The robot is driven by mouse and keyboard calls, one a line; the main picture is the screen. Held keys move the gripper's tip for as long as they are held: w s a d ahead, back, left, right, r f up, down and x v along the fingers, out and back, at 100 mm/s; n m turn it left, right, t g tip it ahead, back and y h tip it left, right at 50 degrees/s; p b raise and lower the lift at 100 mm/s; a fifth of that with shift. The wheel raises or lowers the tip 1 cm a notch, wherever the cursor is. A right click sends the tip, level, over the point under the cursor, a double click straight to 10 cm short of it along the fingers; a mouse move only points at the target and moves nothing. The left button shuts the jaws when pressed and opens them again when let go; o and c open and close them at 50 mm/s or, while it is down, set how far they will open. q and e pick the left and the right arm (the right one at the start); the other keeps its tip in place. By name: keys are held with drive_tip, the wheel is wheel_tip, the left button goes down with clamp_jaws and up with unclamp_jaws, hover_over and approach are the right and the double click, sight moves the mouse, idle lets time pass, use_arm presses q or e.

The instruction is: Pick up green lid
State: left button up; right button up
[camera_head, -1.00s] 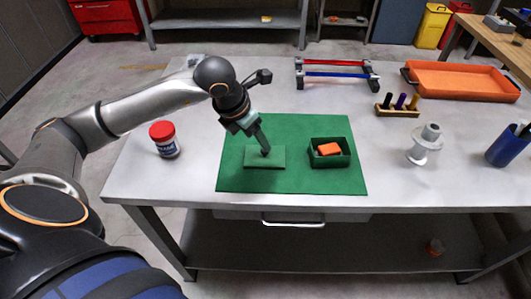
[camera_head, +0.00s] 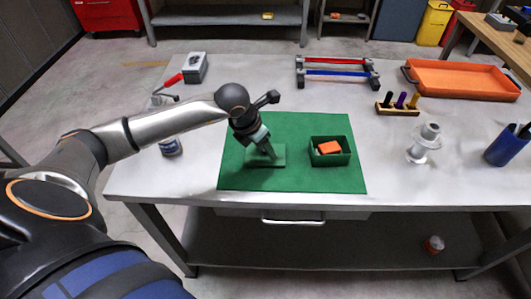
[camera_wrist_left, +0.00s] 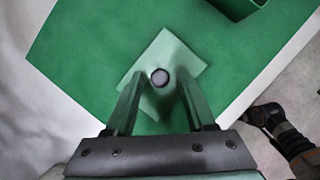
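The green lid (camera_head: 279,155) lies flat on the green mat (camera_head: 308,130), left of the open green box (camera_head: 345,158). In the left wrist view the lid (camera_wrist_left: 178,55) is a light green square with a round grey knob (camera_wrist_left: 160,77) on top. My left gripper (camera_head: 269,155) is low over the lid, fingers pointing down. In the wrist view the left gripper (camera_wrist_left: 159,80) is open, with one finger on each side of the knob and a gap on both sides. Whether the fingertips touch the lid cannot be told. My right gripper is not in view.
An orange block (camera_head: 329,147) lies in the green box.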

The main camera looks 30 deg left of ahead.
use_arm(q)
clamp_jaws()
drive_tip(key=shift+r, duration=0.15)
idle(0.4)
